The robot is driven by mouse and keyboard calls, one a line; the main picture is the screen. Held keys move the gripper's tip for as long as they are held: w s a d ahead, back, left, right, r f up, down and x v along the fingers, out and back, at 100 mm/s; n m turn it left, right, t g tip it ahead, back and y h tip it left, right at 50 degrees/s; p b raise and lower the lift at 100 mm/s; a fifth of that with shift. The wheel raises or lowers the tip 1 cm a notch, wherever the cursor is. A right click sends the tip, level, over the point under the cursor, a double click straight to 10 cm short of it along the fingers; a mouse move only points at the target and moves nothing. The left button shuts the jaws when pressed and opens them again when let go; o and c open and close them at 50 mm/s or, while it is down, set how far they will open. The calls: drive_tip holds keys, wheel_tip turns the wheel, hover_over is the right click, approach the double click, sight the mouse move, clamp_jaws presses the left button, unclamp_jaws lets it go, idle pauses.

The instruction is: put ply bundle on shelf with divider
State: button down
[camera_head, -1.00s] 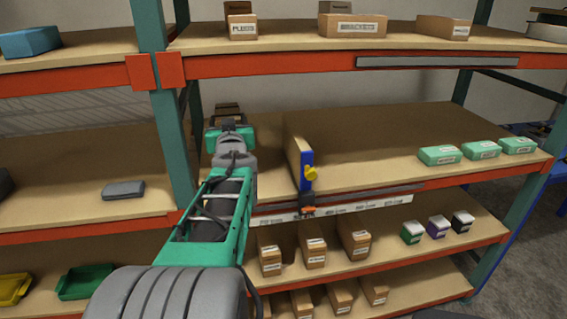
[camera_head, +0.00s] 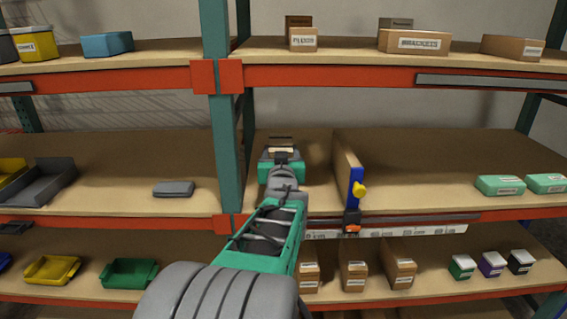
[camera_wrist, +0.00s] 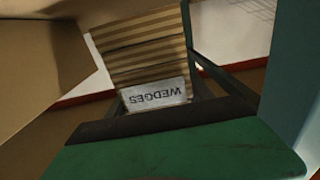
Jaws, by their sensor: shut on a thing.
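The ply bundle (camera_wrist: 145,48) fills the upper middle of the wrist view as a stack of light and dark brown layers. A white label reading WEDGES shows upside down on its end. My gripper (camera_head: 281,153) is shut on the bundle, whose small end (camera_head: 281,146) shows just past it in the head view. Both are at the middle shelf (camera_head: 310,200), between the green upright and the divider. The divider (camera_head: 350,168) is a tan upright board with a blue front edge and a yellow knob, a little right of my gripper. I cannot tell whether the bundle touches the shelf.
The green upright (camera_head: 222,130) stands close on the left of my arm. Green boxes (camera_head: 499,185) sit at the far right of the middle shelf, with bare board between them and the divider. A grey block (camera_head: 173,188) lies left of the upright. The upper shelf holds cartons (camera_head: 415,41).

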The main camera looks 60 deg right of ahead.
drive_tip(key=shift+w+d+f, duration=0.35)
drive_tip(key=shift+d+f, duration=0.4)
wheel_tip(320, 180, down, 3)
drive_tip(key=shift+w+d+r, duration=0.1)
drive_tip(key=shift+d, duration=0.05)
drive_tip(key=shift+f, duration=0.25)
drive_tip(key=shift+f, duration=0.2)
drive_tip(key=shift+c, duration=2)
unclamp_jaws()
drive_tip(key=shift+f, duration=0.1)
